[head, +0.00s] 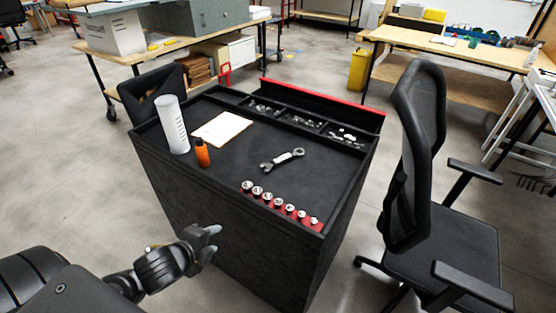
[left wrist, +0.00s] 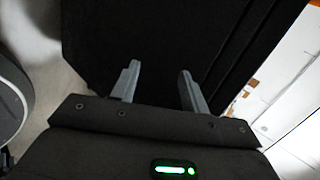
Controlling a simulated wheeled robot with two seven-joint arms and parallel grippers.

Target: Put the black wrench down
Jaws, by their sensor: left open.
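The wrench (head: 282,160) lies on the black top of the workbench cart (head: 228,163), near its middle. It looks black with a light label on the handle and metallic ends. My left gripper (head: 214,241) is in front of the cart, below the level of its top and well apart from the wrench. In the left wrist view the two fingers of my left gripper (left wrist: 158,88) are spread with nothing between them, facing a dark surface. My right gripper is not in either view.
A row of sockets on a red rail (head: 280,204) lies along the cart's front right edge. An orange bottle (head: 202,153), a white cylinder (head: 172,125) and a paper sheet (head: 221,128) are at the left. Parts bins (head: 305,122) line the back. A black chair (head: 440,230) stands right.

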